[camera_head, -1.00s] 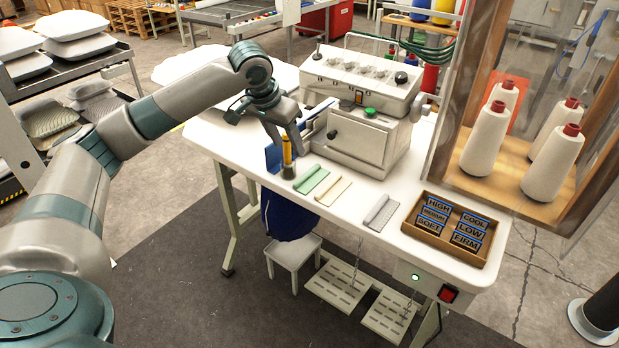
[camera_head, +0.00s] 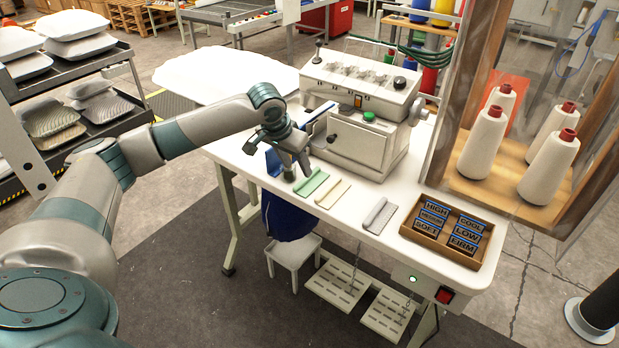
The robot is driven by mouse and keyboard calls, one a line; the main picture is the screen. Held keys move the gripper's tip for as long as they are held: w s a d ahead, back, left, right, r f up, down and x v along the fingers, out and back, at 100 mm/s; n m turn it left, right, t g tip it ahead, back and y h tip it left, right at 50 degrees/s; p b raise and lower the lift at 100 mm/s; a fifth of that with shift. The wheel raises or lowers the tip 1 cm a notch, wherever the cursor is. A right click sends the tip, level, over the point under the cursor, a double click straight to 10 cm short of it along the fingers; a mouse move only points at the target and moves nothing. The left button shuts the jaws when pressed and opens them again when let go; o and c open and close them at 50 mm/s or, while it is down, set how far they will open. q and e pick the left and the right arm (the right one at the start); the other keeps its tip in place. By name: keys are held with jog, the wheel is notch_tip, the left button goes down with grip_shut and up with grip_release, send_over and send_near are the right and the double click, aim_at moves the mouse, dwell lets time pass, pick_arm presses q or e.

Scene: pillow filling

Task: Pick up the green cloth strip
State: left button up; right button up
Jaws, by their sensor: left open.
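My right gripper is not in view.
A wooden tray (camera_head: 407,237) of word labels lies at the right. Thread cones (camera_head: 481,143) stand on a wooden shelf.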

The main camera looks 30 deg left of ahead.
aim_at(306, 187)
pick_arm(q)
jog(key=shift+p+x, duration=0.4)
jog(key=shift+x, duration=1.55)
jog(key=shift+w+f+p, duration=0.15)
jog(key=shift+f+p, duration=0.45)
jog(key=shift+p, duration=0.1)
jog(key=p+x, duration=0.1)
jog(key=x, duration=0.2)
jog(key=shift+d, duration=0.1)
jog(key=shift+f, duration=0.5)
jog(key=c, duration=0.7)
